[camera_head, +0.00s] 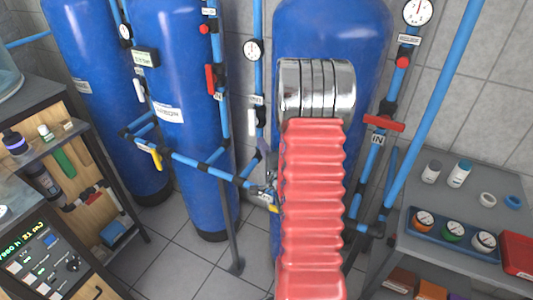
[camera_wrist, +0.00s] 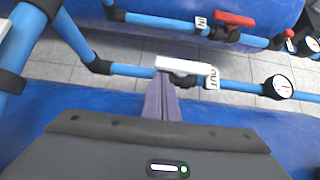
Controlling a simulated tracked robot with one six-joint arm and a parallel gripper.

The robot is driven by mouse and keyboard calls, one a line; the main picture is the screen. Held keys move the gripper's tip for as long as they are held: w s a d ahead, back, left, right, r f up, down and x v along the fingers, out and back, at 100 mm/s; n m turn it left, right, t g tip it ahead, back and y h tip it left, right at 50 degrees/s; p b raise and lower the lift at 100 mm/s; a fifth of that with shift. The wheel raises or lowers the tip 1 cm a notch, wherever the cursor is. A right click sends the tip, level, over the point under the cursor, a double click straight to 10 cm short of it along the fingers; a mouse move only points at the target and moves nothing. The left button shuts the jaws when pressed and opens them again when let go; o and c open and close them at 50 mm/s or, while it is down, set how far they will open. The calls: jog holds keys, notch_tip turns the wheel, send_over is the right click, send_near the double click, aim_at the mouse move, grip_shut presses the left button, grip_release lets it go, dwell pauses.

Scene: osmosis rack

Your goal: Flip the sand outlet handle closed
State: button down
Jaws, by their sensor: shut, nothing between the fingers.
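A white valve handle (camera_wrist: 185,66) with an OUT tag (camera_wrist: 212,78) sits on a blue pipe in the wrist view and lies along that pipe. In the head view a white handle (camera_head: 252,122) stands upright along a vertical blue pipe, left of my arm. My gripper's purple fingers (camera_wrist: 163,98) are shut and empty. Their tips are at the left end of the white handle; I cannot tell whether they touch it.
Blue tanks (camera_head: 170,60) stand along the tiled wall. A red handle (camera_wrist: 235,18) with an IN tag is on a neighbouring pipe. Pressure gauges (camera_head: 253,50) sit on the pipes. A grey bench (camera_head: 445,190) is at right, a shelf unit (camera_head: 75,140) at left.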

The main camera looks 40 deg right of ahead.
aim_at(252, 123)
jog(key=shift+x, duration=1.4)
